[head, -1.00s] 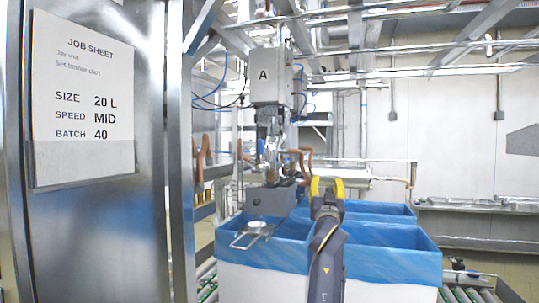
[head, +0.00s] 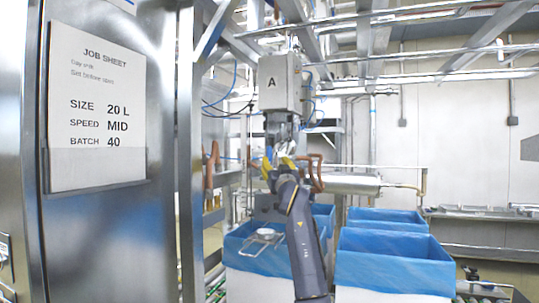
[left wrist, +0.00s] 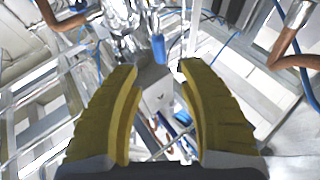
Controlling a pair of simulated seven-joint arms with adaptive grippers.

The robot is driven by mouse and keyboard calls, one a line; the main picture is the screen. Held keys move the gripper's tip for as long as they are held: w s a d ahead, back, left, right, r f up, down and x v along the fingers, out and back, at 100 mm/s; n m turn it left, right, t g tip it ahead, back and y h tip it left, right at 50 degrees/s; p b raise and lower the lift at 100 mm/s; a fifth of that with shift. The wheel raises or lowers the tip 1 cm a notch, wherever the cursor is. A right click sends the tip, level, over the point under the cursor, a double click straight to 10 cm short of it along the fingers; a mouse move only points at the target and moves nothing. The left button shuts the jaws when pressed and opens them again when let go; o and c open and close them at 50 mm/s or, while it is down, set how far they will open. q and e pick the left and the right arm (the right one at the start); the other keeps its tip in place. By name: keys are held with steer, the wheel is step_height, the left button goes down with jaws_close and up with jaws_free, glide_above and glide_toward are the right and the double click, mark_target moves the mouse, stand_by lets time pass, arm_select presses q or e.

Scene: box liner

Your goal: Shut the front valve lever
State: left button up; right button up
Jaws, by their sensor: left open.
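A small blue lever handle (left wrist: 158,48) hangs below shiny metal valve fittings (left wrist: 125,22) in the left wrist view. It lies just beyond my left gripper's fingertips, roughly in line with the gap between them. My left gripper (left wrist: 158,68) has two yellow fingers spread apart with nothing between them. In the head view the left gripper (head: 281,164) is in front of the fittings under the grey box marked A (head: 280,83), and it partly hides them. Whether a finger touches the lever cannot be told. My right gripper is not in view.
Copper-coloured curved handles (head: 318,172) stand close to the right of the gripper. Blue-lined boxes (head: 395,270) stand below, with a metal strainer-like part (head: 264,237) above the left one. A steel cabinet with a job sheet (head: 97,110) fills the left. Rails run overhead.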

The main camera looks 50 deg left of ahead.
mark_target(270, 154)
arm_select(q)
steer(key=x, duration=0.9)
steer(key=shift+w+a+r, duration=0.1)
steer(key=shift+w+a, duration=0.05)
jaws_close()
stand_by(0.4)
